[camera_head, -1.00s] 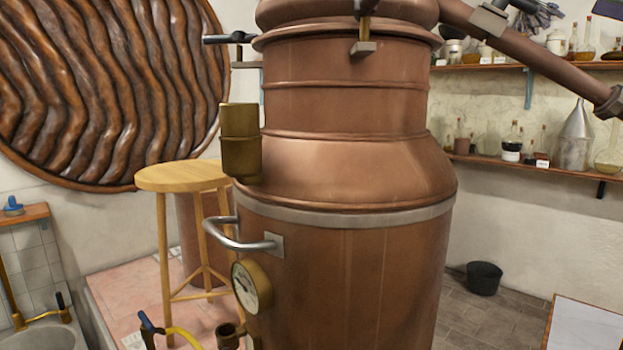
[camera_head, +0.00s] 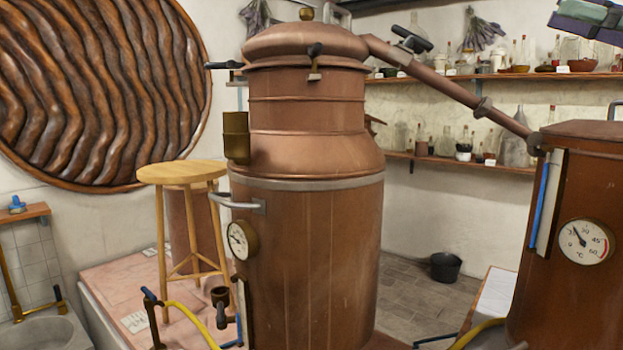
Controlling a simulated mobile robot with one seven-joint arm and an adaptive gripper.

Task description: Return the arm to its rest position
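My gripper and arm are not in view in the head camera. A large copper still (camera_head: 310,230) stands upright in the middle of the view, with a round gauge (camera_head: 241,240) and a metal handle (camera_head: 237,203) on its left side. A copper pipe (camera_head: 450,86) slopes from its domed top down to a second copper vessel (camera_head: 575,215) at the right. That vessel has a dial (camera_head: 585,242) on its front.
A wooden stool (camera_head: 182,174) stands left of the still, near a sink (camera_head: 45,333) and a yellow hose (camera_head: 190,316). Shelves (camera_head: 460,164) with bottles line the back wall. A black bucket (camera_head: 445,266) sits on clear floor.

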